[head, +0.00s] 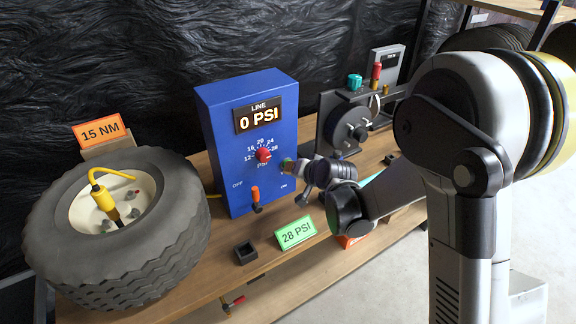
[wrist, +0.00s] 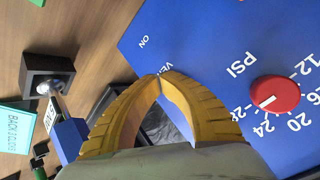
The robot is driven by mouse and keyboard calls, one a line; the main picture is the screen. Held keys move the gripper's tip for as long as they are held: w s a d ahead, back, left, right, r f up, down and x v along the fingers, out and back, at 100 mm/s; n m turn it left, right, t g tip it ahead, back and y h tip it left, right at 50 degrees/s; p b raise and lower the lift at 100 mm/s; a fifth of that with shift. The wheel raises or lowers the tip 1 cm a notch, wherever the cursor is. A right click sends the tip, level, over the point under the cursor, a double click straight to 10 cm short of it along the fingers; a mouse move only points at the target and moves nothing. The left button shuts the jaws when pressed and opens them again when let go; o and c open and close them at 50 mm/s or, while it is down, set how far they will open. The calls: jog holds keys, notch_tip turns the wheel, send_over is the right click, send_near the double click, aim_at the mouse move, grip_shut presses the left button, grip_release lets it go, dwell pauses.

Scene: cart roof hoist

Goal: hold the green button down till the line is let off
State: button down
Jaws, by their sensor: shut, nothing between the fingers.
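The blue box (head: 224,150) stands on the bench with a LINE display (head: 259,115) reading 0 PSI. The green button (head: 287,163) is on its front, right of the red knob (head: 264,155). My gripper (head: 294,165) is shut and empty, its fingertips at the button. In the wrist view the yellow fingertips (wrist: 161,76) meet over the vent label, and the button is hidden behind them. Whether it is pressed in cannot be seen. The red knob (wrist: 275,95) has its white mark toward 28.
An orange lever (head: 256,198) sits low on the box between OFF and ON. A tire (head: 130,265) with a yellow hose fitting (head: 105,200) lies at left. A green 28 PSI card (head: 296,233) and a small black block (head: 245,252) stand in front. A dark reel device (head: 348,125) stands at right.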

dwell(0.4)
jog(key=shift+s+d, duration=0.45)
jog(key=shift+s, duration=0.25)
jog(key=shift+s+d, duration=0.7)
jog(key=shift+s, duration=0.35)
jog(key=shift+s+d, duration=0.7)
jog(key=shift+s, duration=0.3)
jog(key=shift+r, duration=0.1)
